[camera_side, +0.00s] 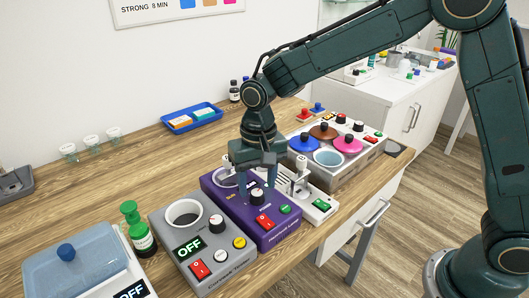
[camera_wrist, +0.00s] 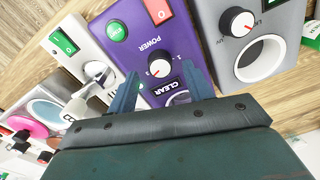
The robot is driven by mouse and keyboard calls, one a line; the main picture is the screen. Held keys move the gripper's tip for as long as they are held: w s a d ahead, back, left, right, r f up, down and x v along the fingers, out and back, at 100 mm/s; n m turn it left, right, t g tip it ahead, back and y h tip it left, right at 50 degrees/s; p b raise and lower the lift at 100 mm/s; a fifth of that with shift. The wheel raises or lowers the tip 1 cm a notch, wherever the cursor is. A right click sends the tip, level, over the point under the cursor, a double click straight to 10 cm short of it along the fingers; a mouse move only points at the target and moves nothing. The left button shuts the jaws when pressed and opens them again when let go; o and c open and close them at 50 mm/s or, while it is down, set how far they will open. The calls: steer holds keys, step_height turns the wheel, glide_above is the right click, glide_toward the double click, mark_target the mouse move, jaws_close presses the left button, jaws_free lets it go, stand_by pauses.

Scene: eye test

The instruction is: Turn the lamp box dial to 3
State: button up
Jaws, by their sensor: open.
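The lamp box (camera_side: 222,205) is purple, with a display reading CLEAR in the wrist view (camera_wrist: 168,86). Its dial (camera_side: 257,196) is a black knob with a white face, marked POWER; in the wrist view the dial (camera_wrist: 160,68) shows a small red pointer mark. My gripper (camera_side: 256,187) is open and points down at the dial. In the wrist view my gripper (camera_wrist: 160,70) has one blue finger on each side of the dial, with gaps between. I cannot tell whether the fingertips reach down to its height.
A white device (camera_side: 318,205) stands close on the right, with a grey unit of coloured lids (camera_side: 350,160) beyond. A green-capped bottle (camera_side: 137,228) stands further left. Open wood lies behind.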

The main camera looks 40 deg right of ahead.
mark_target(259, 191)
step_height(259, 191, up, 12)
steer(key=shift+d, duration=0.2)
steer(key=shift+s, duration=0.1)
stand_by(0.5)
steer(key=s+d+r+n+t, duration=0.1)
steer(key=s+d+r, duration=0.2)
steer(key=s+d, duration=0.25)
steer(key=s+d+r+t, duration=0.2)
steer(key=s+d+r, duration=0.15)
steer(key=s, duration=0.25)
steer(key=s+d+f+n+t, duration=0.1)
steer(key=s+d+f, duration=0.1)
steer(key=s, duration=0.4)
steer(key=s+d+f+n+t, duration=0.1)
steer(key=s+d+f, duration=0.1)
steer(key=s+d, duration=0.3)
steer(key=shift+s, duration=1.05)
